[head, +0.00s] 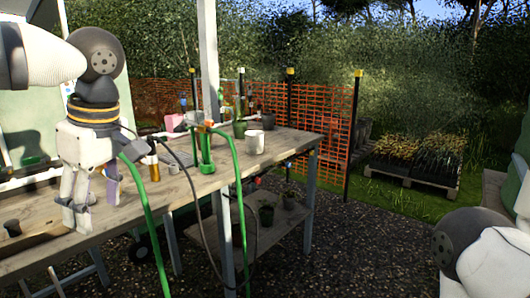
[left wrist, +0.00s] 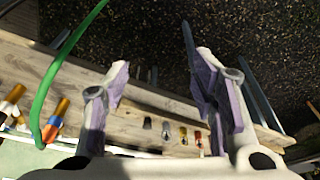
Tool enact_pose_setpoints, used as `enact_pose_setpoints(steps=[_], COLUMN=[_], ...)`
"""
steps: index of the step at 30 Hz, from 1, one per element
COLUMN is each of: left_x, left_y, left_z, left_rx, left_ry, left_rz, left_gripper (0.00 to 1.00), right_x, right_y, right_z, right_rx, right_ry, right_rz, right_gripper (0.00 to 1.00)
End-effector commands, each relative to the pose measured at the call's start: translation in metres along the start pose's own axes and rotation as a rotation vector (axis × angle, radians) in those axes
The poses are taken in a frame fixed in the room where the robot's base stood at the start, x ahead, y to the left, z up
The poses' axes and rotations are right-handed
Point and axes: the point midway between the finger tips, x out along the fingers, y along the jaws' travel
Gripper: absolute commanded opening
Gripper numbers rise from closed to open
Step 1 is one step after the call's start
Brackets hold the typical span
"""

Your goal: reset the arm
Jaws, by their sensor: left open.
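My left gripper (head: 92,203) hangs fingers-down over the left part of the wooden table in the head view. In the left wrist view its two purple-padded fingers (left wrist: 160,105) stand wide apart with nothing between them. My right arm shows only as a white and dark link at the lower right of the head view; its gripper is out of view.
The wooden table (head: 290,142) holds a green stand (head: 204,150), a white mug (head: 254,142) and a dark green pot (head: 240,129). A green hose (head: 238,180) hangs over the front edge. An orange mesh fence (head: 320,115) stands behind. Gravel in front is clear.

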Motion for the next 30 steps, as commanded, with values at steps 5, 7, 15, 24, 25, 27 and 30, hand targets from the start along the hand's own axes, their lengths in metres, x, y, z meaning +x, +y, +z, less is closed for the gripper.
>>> enact_pose_setpoints(steps=[5,7,15,24,25,27,30], left_x=[0.139,0.196,0.345,0.371,0.369,0.367,0.366], left_y=[0.024,0.024,-0.093,-0.285,-0.294,-0.309,-0.315], left_z=[-0.006,0.011,0.135,0.201,0.203,0.204,0.205], left_rx=[0.136,0.309,0.966,1.301,1.313,1.330,1.336], left_ry=[0.432,0.535,0.263,-0.245,-0.271,-0.311,-0.330], left_rz=[0.064,0.151,0.295,0.127,0.115,0.094,0.087], left_gripper=[0.52,0.52,0.52,0.52,0.52,0.52,0.52], right_x=[0.002,0.001,0.001,0.001,0.001,0.001,0.001], right_y=[-0.001,-0.001,0.000,-0.001,-0.001,-0.001,-0.001], right_z=[-0.002,-0.001,-0.001,-0.001,-0.001,-0.001,-0.001], right_rx=[-0.002,-0.002,-0.001,-0.001,-0.001,-0.001,-0.001], right_ry=[0.002,0.001,0.001,0.002,0.002,0.001,0.001], right_rz=[-0.001,-0.001,-0.001,-0.001,-0.001,-0.001,-0.001], right_gripper=[0.40,0.40,0.40,0.40,0.40,0.40,0.40])
